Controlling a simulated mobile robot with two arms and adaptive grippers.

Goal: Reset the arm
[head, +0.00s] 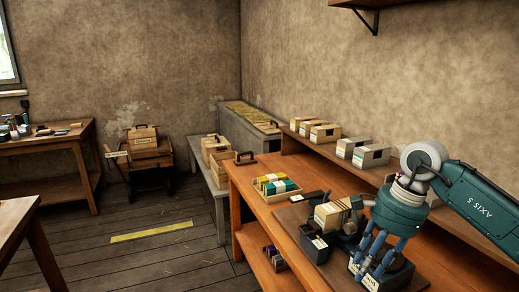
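My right gripper (369,270) comes in from the right on its teal arm. Its blue fingers point down over a black box-like part (398,278) with a pale label, on the orange-brown workbench (242,190). The fingers overlap this part in the picture; I cannot tell whether they touch it or how far they are closed. Left of the fingers, a dark device (352,232) stands beside a cream block or stack (328,215). I cannot make out a handwheel. My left gripper is not in view.
Cartons (325,133) line the shelf behind. Another table (40,143) stands at left. The wooden floor (165,262) between is mostly clear, with a yellow strip (150,232).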

